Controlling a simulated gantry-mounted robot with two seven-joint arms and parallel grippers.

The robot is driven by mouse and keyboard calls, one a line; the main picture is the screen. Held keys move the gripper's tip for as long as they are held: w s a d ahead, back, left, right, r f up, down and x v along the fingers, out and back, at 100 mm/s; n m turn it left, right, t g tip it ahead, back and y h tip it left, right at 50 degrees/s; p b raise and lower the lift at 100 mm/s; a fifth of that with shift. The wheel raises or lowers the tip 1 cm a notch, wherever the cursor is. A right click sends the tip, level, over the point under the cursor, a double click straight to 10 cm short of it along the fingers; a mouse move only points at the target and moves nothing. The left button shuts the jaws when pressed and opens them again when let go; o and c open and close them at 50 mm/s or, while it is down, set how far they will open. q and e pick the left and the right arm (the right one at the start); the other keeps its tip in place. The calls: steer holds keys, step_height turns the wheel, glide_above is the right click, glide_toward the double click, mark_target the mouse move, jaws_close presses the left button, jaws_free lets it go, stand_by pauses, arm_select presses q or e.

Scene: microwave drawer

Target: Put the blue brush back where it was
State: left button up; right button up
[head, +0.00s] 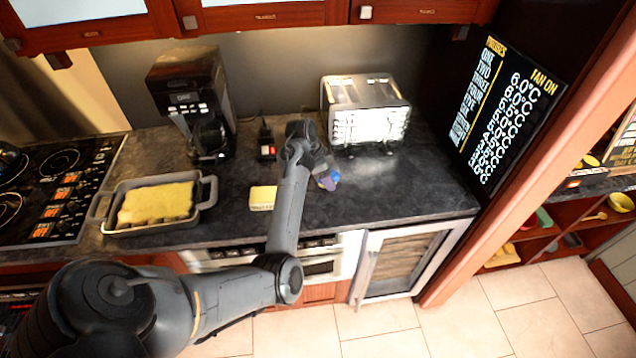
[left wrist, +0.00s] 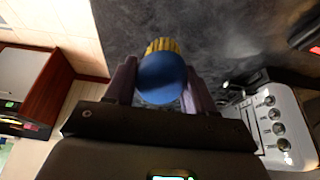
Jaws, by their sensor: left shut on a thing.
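The blue brush (left wrist: 161,78) has a round blue body and yellow bristles. In the left wrist view it sits between the two purple fingers of my left gripper (left wrist: 158,88), which is shut on it. The bristles point away from the palm, over the dark countertop (left wrist: 215,30). In the head view the left gripper (head: 322,176) is over the counter in front of the toaster, with a bit of the brush's blue (head: 333,177) showing at its right side. My arm partly hides it. I cannot tell whether the bristles touch the counter. My right gripper is in neither view.
The toaster (head: 366,108) stands behind the gripper. A yellow block (head: 262,198) lies left of my forearm. A small red and black item (head: 266,145), coffee maker (head: 194,100) and grey tray (head: 208,192) with yellow food are further left. The counter right of the gripper is clear.

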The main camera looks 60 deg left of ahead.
arm_select(q)
glide_above(317, 188)
step_height(317, 188, down, 4)
steer(key=shift+r, duration=0.15)
steer(key=shift+f, duration=1.95)
steer(key=shift+f, duration=0.1)
steer(key=o, duration=0.9)
steer(key=shift+f, duration=0.1)
steer(key=shift+o, duration=0.2)
